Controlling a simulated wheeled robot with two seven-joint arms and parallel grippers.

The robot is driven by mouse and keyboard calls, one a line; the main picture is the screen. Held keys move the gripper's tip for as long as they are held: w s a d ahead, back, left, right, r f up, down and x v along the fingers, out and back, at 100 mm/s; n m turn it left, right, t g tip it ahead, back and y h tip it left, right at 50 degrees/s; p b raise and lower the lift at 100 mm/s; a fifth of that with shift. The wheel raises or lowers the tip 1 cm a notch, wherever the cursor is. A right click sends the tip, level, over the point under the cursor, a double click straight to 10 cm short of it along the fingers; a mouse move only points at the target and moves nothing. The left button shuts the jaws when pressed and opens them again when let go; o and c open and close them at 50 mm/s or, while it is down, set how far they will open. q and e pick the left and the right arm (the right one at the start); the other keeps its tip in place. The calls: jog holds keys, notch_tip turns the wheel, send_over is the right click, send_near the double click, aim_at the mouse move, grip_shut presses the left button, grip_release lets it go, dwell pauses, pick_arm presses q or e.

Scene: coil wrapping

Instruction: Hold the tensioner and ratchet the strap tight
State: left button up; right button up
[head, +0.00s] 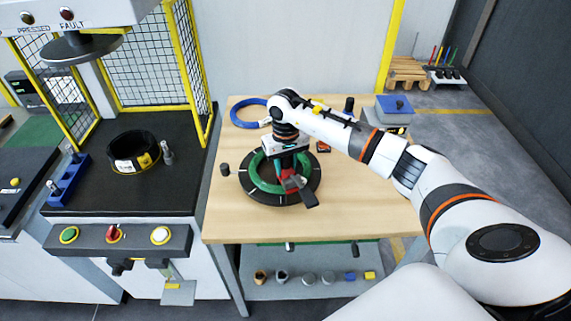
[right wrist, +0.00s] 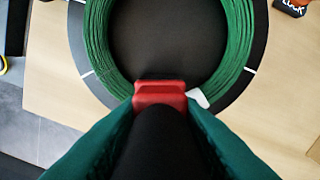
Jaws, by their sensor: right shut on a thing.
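A green coil (head: 262,183) lies flat on a round black turntable (head: 250,196) on the wooden table; it also shows in the right wrist view (right wrist: 236,52). My right gripper (head: 288,168) is over the coil's right side, pointing down, and is shut on the red and black tensioner (head: 290,182). In the right wrist view, the tensioner's red head (right wrist: 160,94) is at the coil's near edge and its black body runs back between my green fingers. A small white piece (right wrist: 199,97) sits beside the red head. I cannot make out the strap. My left gripper is not in view.
A blue ring (head: 248,113) lies at the table's back left, and a grey and blue box (head: 395,108) stands at the back right. A small dark cylinder (head: 225,169) stands left of the turntable. The table's front right is clear. A machine with a black ring (head: 133,152) is at the left.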

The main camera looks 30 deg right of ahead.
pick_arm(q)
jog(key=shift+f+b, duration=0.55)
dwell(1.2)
